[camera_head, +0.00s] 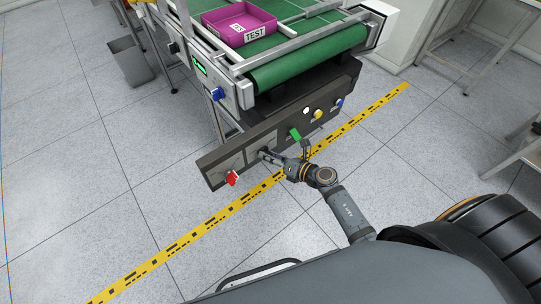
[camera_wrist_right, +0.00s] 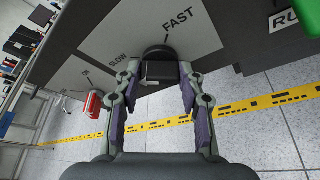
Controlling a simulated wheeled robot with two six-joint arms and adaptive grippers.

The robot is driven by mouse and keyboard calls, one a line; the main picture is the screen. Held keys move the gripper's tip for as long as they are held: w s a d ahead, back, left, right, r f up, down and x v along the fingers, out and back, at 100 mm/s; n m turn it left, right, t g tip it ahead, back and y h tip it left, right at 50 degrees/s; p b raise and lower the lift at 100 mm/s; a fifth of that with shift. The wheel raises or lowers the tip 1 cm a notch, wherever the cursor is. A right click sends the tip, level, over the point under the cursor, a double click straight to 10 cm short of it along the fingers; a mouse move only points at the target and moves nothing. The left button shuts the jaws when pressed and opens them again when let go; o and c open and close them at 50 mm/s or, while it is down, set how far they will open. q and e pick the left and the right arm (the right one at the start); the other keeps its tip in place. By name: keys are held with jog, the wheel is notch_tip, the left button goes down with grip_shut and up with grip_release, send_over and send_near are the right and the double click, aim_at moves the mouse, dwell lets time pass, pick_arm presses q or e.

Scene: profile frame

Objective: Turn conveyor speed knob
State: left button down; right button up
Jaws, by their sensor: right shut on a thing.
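The conveyor speed knob (camera_wrist_right: 158,53) is black and sits on a grey panel between the printed words SLOW and FAST. In the right wrist view it lies between the two fingers of my right gripper (camera_wrist_right: 160,76), which is shut on it. The fingers cover its sides, and I cannot tell its exact pointing direction. In the head view my right gripper (camera_head: 268,156) reaches the front control panel (camera_head: 213,167) from the right, and the knob is mostly hidden there. My left gripper is not in view.
A red switch (camera_head: 232,178) is left of the knob, and a green button (camera_head: 295,134) is right of it. More buttons follow further right. The green conveyor belt (camera_head: 305,62) carries a magenta TEST bin (camera_head: 240,22). A yellow-black floor strip (camera_head: 190,235) runs in front.

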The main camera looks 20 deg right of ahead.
jog(key=shift+f, duration=0.1)
jog(key=o, duration=1.2)
jog(key=shift+c, duration=0.2)
jog(key=v, duration=1.2)
